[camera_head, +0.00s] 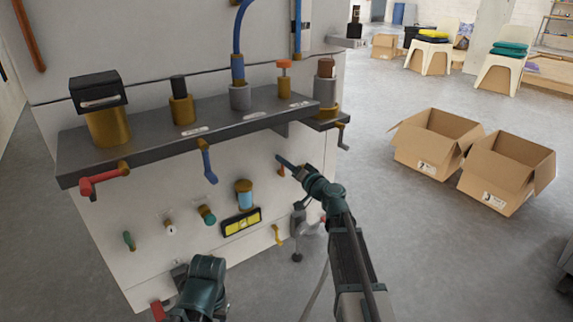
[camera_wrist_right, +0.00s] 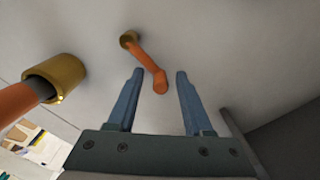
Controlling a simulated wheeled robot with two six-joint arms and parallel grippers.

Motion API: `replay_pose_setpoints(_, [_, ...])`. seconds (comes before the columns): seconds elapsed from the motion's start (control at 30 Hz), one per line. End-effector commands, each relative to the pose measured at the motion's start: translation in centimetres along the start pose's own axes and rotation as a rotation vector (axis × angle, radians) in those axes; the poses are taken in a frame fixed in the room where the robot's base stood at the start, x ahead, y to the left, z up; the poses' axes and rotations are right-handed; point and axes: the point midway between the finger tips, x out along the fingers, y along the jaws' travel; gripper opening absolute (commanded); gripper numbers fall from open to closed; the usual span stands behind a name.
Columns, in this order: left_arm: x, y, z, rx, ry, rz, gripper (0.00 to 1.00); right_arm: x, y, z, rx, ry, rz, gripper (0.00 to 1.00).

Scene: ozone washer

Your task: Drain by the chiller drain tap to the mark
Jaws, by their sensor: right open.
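A small orange lever tap (camera_wrist_right: 152,68) on a brass stem shows in the right wrist view, on the pale panel. Its free end is between and beyond my right gripper's blue fingers (camera_wrist_right: 154,98), with gaps on both sides. I see no name on it, so I cannot tell whether it is the chiller drain tap. In the head view my right gripper (camera_head: 290,165) is open and empty at the panel's right part, below the shelf. A brass-capped sight glass (camera_head: 244,193) shows blue inside; no mark is readable. My left arm shows at the bottom, but its fingers do not.
The machine's dark shelf (camera_head: 225,122) juts out above. A yellow tap (camera_head: 277,234) is low on the panel. Open cardboard boxes (camera_head: 437,143) stand right; floor between is clear.

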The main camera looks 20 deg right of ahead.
Motion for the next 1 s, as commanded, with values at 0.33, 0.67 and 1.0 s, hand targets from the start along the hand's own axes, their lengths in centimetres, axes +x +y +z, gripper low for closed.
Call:
replay_pose_setpoints(0.33, [0.0, 0.0, 0.0, 0.0, 0.0, 0.0, 0.51, -0.04, -0.02, 0.01, 0.0, 0.0, -0.001, 0.11])
replay_pose_setpoints(0.67, [-0.01, 0.0, 0.0, 0.0, 0.0, 0.0, 0.51, -0.03, -0.17, 0.14, 0.005, -0.004, -0.005, 0.0])
replay_pose_setpoints(1.0, [0.03, 0.0, 0.0, 0.0, 0.0, 0.0, 0.51, -0.03, -0.09, 0.09, 0.045, -0.005, -0.007, 0.0])
